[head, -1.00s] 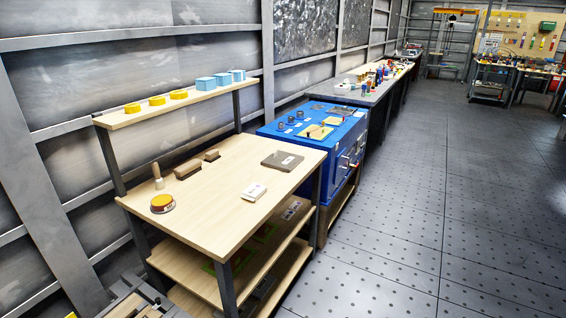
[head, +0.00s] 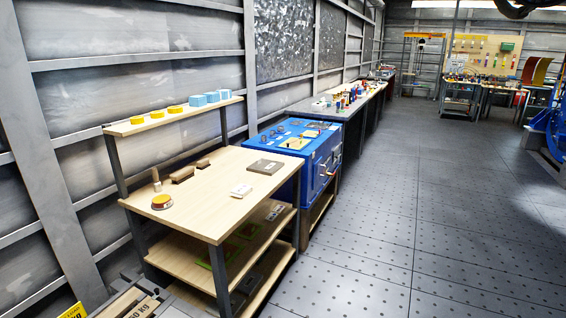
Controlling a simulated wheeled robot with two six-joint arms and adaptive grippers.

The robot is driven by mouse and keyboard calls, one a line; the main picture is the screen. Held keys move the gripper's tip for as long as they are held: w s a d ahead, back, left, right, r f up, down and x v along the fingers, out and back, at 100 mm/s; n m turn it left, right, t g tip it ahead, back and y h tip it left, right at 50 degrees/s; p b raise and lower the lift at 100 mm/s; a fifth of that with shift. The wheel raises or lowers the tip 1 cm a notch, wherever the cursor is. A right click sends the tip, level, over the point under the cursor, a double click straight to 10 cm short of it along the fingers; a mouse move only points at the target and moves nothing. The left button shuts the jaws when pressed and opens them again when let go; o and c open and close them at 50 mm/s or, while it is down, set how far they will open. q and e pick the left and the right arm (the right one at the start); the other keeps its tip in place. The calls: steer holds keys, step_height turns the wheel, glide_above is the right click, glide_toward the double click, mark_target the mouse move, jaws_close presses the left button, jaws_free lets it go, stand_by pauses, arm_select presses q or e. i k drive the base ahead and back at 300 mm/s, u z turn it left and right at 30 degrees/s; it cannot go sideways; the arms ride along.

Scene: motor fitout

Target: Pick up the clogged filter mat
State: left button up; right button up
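A flat grey-brown pad with a small white label (head: 265,166) lies at the far right corner of the wooden bench top (head: 205,208). It looks like the clogged filter mat, but its surface is too small to judge. Neither of my grippers is in view.
On the bench are a white box (head: 241,190), brown brushes (head: 182,174) and a round tin (head: 161,202). A shelf above holds yellow rolls and blue blocks (head: 205,98). A blue cabinet (head: 315,155) adjoins the bench. The floor (head: 410,220) to the right is clear.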

mark_target(263, 166)
steer(key=z, duration=0.65)
steer(key=i, duration=1.3)
steer(key=z, duration=0.45)
steer(key=i, duration=1.15)
steer(key=u, duration=0.85)
steer(key=i, duration=0.85)
steer(key=u, duration=0.8)
